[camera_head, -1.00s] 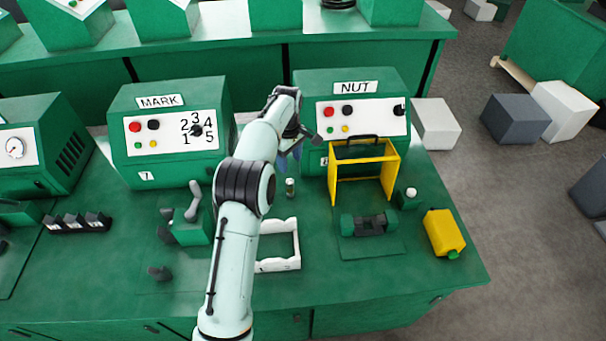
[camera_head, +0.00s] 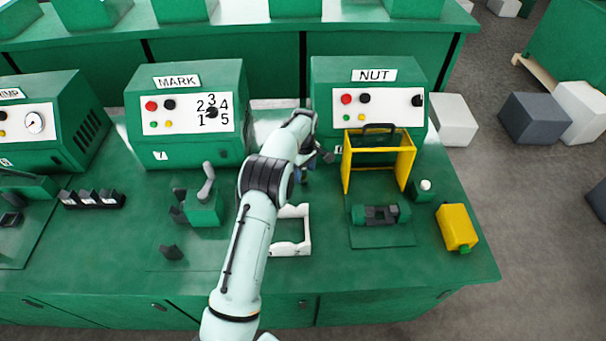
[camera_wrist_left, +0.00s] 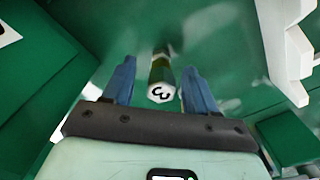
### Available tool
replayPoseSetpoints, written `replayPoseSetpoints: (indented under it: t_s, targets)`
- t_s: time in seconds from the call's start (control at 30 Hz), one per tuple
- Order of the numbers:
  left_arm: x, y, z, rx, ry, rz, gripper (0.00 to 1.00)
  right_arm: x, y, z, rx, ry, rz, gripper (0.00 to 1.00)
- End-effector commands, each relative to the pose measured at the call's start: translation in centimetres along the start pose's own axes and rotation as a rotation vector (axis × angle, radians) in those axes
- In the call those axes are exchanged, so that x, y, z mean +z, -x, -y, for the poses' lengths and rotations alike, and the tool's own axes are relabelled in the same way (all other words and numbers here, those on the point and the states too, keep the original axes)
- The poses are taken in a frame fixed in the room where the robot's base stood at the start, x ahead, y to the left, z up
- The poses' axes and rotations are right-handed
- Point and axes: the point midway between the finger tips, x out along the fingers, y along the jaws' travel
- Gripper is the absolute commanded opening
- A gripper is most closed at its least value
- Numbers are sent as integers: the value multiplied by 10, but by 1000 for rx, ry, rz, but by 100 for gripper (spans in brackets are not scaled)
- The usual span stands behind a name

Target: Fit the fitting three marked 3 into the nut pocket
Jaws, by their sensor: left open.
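The fitting marked 3 (camera_wrist_left: 162,88) stands in the left wrist view, its pale end with the black 3 facing the camera and a green-gold body behind. My left gripper (camera_wrist_left: 158,68) is open, with one blue finger on each side of the fitting; I cannot tell whether either touches it. In the head view my left gripper (camera_head: 304,176) is low over the bench, left of the yellow guard, and the fitting is hidden behind it. The likely nut pocket is the dark cradle (camera_head: 381,215) between green blocks before the NUT machine (camera_head: 375,76). My right gripper is out of view.
A yellow guard frame (camera_head: 409,160) stands between the NUT machine and the cradle. A white open frame (camera_head: 305,235) lies just in front of my left gripper. A yellow canister (camera_head: 456,228) is at the right; a lever fixture (camera_head: 204,208) is at the left.

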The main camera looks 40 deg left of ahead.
Motion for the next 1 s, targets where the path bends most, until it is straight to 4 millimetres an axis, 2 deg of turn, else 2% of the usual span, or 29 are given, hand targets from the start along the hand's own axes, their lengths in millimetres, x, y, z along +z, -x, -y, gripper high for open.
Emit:
replayPoseSetpoints:
  t_s: [0.1, 0.27, 0.3, 0.47, 0.77, 0.87, 1.0]
  targets:
    - [0, -10, 1, -1, 1, 1, 57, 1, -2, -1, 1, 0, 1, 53]
    - [0, -10, 1, 0, 1, 0, 57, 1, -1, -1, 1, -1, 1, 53]
    - [0, -10, 1, 0, 1, 0, 51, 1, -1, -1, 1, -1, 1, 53]
    - [0, -10, 1, -1, 1, 0, 0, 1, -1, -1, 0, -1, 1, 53]
    - [0, -7, 0, 1, 1, -1, 0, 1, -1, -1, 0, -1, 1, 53]
    - [0, 1, 0, 2, 0, -1, 0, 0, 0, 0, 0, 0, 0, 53]
    - [-1, 29, -1, 5, 1, -3, 0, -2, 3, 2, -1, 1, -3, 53]
